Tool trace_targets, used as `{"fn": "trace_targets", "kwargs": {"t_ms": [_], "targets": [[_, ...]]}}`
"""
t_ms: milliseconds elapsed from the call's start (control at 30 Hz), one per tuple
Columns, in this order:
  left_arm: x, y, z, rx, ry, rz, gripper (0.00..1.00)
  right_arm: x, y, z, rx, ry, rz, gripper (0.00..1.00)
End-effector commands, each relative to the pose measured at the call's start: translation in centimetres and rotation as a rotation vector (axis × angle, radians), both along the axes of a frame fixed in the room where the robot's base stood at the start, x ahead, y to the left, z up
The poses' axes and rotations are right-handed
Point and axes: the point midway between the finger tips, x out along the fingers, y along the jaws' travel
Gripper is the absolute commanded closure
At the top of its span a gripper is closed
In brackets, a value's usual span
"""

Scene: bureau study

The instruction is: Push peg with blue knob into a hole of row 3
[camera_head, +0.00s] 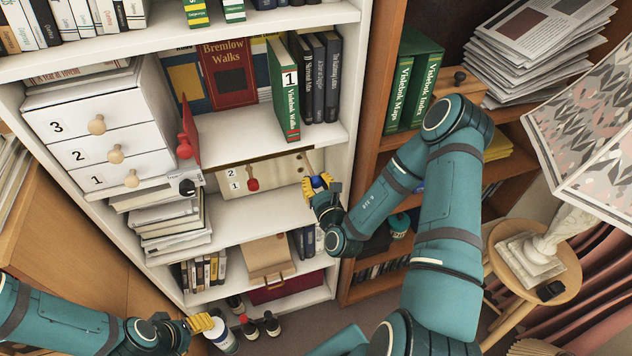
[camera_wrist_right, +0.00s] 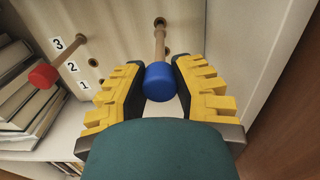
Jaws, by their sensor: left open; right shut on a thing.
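The pale peg board (camera_head: 235,186) stands on a middle shelf of the white bookcase, with row labels 3, 2 and 1 in the right wrist view (camera_wrist_right: 110,42). My right gripper (camera_head: 319,183) is shut on the blue knob (camera_wrist_right: 158,82). The peg's wooden shaft (camera_wrist_right: 159,42) points at the board, and its far end meets the board about in line with row 3. I cannot tell how deep it sits. A peg with a red knob (camera_wrist_right: 43,76) stands out of row 3 near the label. My left gripper (camera_head: 202,323) is open and empty, low at the left.
The bookcase's side wall (camera_wrist_right: 245,60) is close to the right of my right gripper. Stacked books (camera_head: 170,222) lie left of the board. A white drawer unit (camera_head: 90,120) and a red book (camera_head: 228,75) stand above. A lamp (camera_head: 590,125) stands at the right.

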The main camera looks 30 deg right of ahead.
Motion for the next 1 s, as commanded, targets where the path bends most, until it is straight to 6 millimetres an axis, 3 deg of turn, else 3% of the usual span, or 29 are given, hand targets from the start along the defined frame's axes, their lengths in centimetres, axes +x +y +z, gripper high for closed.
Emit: {"fn": "trace_targets", "kwargs": {"t_ms": [1000], "targets": [[0.0,0.0,0.7,0.0,0.0,0.0,0.38,1.4,-0.3,0.1,-0.001,-0.001,0.0,1.0]]}}
